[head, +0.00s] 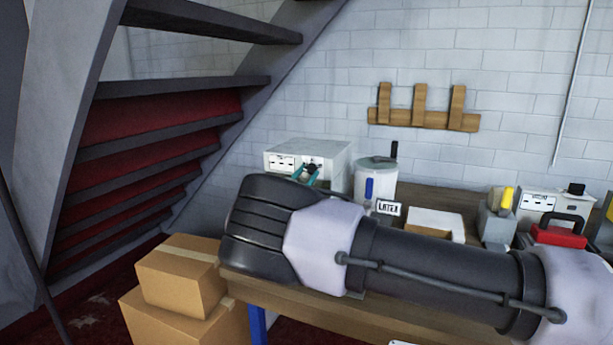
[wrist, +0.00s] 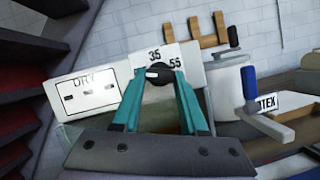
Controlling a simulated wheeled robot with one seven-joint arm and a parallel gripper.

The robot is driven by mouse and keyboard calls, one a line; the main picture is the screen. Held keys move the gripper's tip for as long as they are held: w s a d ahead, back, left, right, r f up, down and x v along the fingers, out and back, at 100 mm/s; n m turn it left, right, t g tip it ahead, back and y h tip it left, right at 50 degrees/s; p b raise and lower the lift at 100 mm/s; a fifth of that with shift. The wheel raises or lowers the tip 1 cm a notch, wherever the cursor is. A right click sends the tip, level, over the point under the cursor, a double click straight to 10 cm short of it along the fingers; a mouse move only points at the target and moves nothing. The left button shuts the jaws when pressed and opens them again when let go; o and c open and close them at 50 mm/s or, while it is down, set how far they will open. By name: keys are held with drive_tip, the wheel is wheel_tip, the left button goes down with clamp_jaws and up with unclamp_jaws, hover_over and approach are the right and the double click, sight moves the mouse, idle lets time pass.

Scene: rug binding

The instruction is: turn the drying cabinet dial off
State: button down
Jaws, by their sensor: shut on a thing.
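The drying cabinet (head: 335,158) is a white box at the back left of the bench. In the wrist view its front (wrist: 85,92) reads DRY and is tilted in the picture. Its black dial (wrist: 158,68) has a pale mark on its left side, and the numbers 35 and 55 stand above it. My gripper (wrist: 157,77) has its teal fingers shut on the dial, one on each side. In the head view the gripper (head: 307,174) is small and partly behind my arm. The fingers hide part of the dial face and any lower markings.
A white pot (head: 376,167) with a blue handle stands just right of the cabinet, near a LATEX label (head: 388,208). An open tray (head: 436,218), a second white box (head: 540,205) and a red object (head: 560,234) lie further right. Cardboard boxes (head: 180,280) and stairs are at left.

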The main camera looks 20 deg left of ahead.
drive_tip(key=shift+f, duration=0.1)
drive_tip(key=shift+c, duration=2.2)
unclamp_jaws()
drive_tip(key=shift+s, duration=0.1)
drive_tip(key=v, duration=1)
drive_tip(key=shift+s, duration=0.3)
drive_tip(key=shift+a+f, duration=0.15)
